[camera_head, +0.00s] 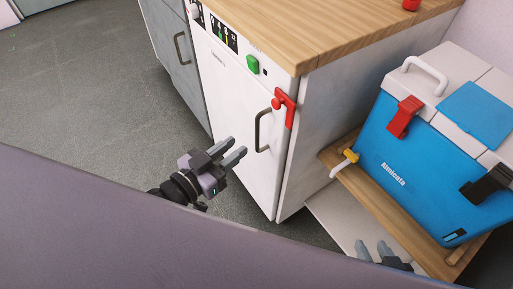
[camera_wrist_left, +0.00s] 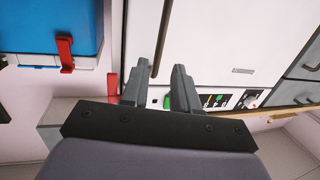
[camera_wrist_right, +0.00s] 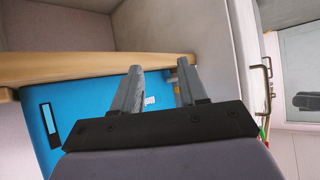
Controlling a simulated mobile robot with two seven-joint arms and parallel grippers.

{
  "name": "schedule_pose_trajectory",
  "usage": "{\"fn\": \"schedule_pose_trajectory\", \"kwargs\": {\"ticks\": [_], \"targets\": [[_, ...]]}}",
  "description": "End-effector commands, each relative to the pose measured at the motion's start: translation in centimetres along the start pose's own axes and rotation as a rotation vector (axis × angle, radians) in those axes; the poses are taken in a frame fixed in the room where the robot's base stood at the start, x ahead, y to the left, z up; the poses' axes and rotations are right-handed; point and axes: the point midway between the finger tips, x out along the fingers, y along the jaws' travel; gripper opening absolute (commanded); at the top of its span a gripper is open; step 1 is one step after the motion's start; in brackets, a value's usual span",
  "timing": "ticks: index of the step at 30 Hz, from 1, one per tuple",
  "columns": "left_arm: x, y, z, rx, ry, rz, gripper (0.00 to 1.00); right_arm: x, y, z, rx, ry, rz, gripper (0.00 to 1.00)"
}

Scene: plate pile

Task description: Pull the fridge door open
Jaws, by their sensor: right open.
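The fridge is a white-fronted unit with a closed door (camera_head: 240,125). Its dark vertical handle (camera_head: 262,130) sits near the door's right edge, under a red latch (camera_head: 285,106). My left gripper (camera_head: 236,148) is open and empty, left of the handle and apart from it. In the left wrist view, the handle (camera_wrist_left: 168,35) shows beyond my open fingers (camera_wrist_left: 161,68). My right gripper (camera_head: 374,248) is open and empty, low by the wooden shelf in front of the blue cooler. In the right wrist view (camera_wrist_right: 160,68), the handle (camera_wrist_right: 268,85) is at the right.
The blue and white cooler (camera_head: 405,160) stands on a wooden shelf (camera_head: 350,185) right of the fridge. A wooden worktop (camera_head: 330,30) covers the fridge. A grey cabinet (camera_head: 175,55) adjoins it on the left. The grey floor (camera_head: 90,90) at left is clear.

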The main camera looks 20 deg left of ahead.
Motion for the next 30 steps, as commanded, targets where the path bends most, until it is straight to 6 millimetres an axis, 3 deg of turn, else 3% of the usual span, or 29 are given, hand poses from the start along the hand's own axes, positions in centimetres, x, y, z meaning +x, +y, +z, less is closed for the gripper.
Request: {"fn": "schedule_pose_trajectory", "kwargs": {"ticks": [1,5,11,24,30], "targets": [[0.4,-0.1,1.0,0.005,0.025,0.011,0.29,1.0,-0.1,1.1,-0.002,0.005,-0.004,0.43],[0.9,-0.1,0.8,0.009,0.065,0.029,0.29,1.5,-0.3,1.6,-0.004,0.005,-0.013,0.43],[1.7,-0.1,0.4,0.008,0.085,0.036,0.29,1.5,-0.4,1.5,-0.006,0.013,-0.015,0.43],[7.0,0.1,0.1,0.009,0.082,0.036,0.29,1.7,-0.8,1.4,-0.015,0.023,-0.023,0.43],[8.1,0.2,-0.1,0.009,0.080,0.036,0.29,1.7,-1.1,1.3,-0.014,0.027,-0.028,0.43]]}}
